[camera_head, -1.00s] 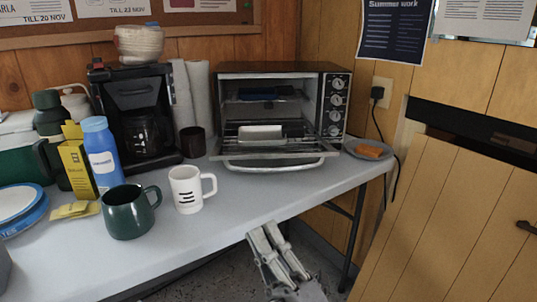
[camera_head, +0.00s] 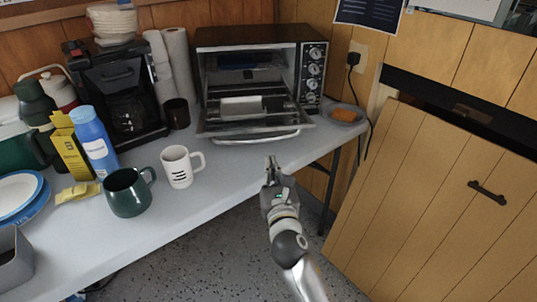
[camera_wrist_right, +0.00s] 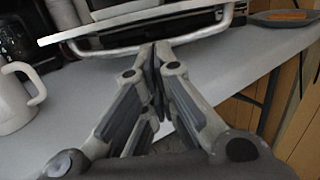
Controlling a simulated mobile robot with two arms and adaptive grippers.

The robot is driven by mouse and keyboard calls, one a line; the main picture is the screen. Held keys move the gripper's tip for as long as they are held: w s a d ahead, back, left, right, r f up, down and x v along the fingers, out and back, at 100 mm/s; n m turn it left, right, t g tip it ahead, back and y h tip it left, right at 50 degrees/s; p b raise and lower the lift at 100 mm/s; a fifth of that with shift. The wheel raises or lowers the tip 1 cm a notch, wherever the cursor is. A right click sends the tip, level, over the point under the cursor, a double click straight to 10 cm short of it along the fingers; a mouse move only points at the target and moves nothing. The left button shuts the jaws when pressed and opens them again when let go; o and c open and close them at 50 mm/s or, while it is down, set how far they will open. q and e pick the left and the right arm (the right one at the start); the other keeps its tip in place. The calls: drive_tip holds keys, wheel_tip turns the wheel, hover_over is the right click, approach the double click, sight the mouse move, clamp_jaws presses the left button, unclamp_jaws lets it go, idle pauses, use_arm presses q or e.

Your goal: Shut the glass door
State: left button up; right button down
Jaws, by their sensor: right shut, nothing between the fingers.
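The toaster oven (camera_head: 262,72) stands at the back of the table. Its glass door (camera_head: 252,130) is folded down open, with a handle bar along its front edge. A pale block-shaped item (camera_head: 242,107) sits at the oven's opening, just behind the door. My right gripper (camera_head: 271,160) is shut and empty, just in front of and below the door's front edge. In the right wrist view the closed fingertips (camera_wrist_right: 154,48) point at the door's handle bar (camera_wrist_right: 150,47); I cannot tell whether they touch it. My left gripper is not in view.
A white mug (camera_head: 178,167) and a green mug (camera_head: 127,193) stand left of my right arm. A plate with an orange item (camera_head: 345,114) lies right of the oven. A coffee maker (camera_head: 120,95) and paper rolls (camera_head: 178,60) stand left of it.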

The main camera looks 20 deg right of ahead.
drive_tip(key=w, duration=0.5)
drive_tip(key=w+d+b, duration=0.1)
drive_tip(key=w, duration=0.1)
drive_tip(key=shift+w+d+r, duration=0.1)
drive_tip(key=shift+w+r, duration=0.15)
drive_tip(key=shift+w, duration=0.05)
drive_tip(key=shift+w+d, duration=0.1)
drive_tip(key=shift+w, duration=0.6)
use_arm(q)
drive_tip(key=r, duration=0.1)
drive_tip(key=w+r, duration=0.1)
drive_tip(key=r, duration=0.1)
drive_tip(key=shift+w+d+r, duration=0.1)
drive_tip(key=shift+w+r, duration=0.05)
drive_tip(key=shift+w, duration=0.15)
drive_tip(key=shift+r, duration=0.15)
use_arm(e)
drive_tip(key=shift+r, duration=0.15)
use_arm(q)
drive_tip(key=shift+p, duration=0.35)
use_arm(e)
drive_tip(key=shift+r, duration=0.1)
